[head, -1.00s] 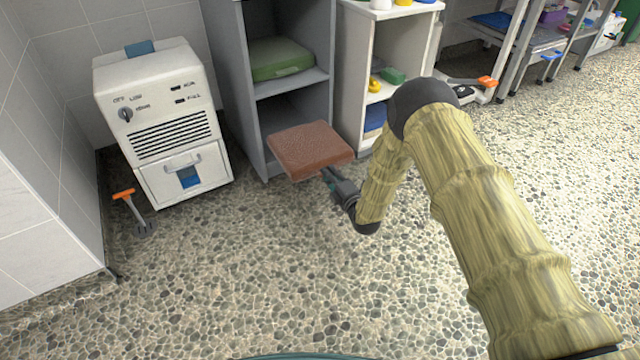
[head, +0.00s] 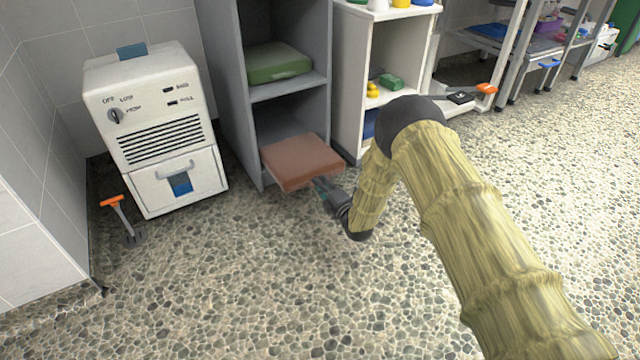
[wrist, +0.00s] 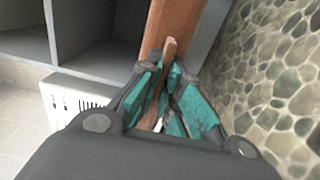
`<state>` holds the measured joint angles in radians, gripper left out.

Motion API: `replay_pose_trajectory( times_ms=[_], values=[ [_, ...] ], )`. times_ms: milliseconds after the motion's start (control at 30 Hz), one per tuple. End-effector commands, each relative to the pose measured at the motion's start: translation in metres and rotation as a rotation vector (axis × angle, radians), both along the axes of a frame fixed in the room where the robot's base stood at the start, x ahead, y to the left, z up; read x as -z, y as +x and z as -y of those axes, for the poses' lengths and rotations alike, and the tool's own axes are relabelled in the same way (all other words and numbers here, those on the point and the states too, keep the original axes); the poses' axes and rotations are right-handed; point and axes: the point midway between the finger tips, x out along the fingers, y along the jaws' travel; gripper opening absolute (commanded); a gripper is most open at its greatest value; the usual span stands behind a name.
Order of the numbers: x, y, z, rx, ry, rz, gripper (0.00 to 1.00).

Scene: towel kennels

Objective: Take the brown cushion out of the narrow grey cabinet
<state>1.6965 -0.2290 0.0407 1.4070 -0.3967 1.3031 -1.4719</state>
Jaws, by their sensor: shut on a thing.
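The brown cushion (head: 302,160) is a flat square pad, held roughly level at the lower opening of the narrow grey cabinet (head: 226,90). Its near part sticks out in front of the cabinet; I cannot tell whether its far edge is still inside. My gripper (head: 322,186) is shut on the cushion's near right edge. In the wrist view, the teal fingers of my gripper (wrist: 163,84) pinch a strip of the brown cushion (wrist: 172,22), and the cabinet's grey compartments (wrist: 95,25) show to the left.
A green cushion (head: 278,64) lies on the cabinet's upper shelf. A white appliance (head: 150,125) and an orange-handled scoop (head: 116,208) stand at the left. A white shelf unit (head: 352,75) stands just right of the cabinet. The pebbled floor (head: 220,290) in front is clear.

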Motion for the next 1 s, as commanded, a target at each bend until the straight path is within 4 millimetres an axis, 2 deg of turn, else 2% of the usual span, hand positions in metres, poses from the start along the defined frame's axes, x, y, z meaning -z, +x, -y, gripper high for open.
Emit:
replay_pose_trajectory(
  times_ms=[1000],
  values=[
    [-0.007, -0.062, 0.044, 0.001, 0.000, 0.000, 0.00]
  ],
)
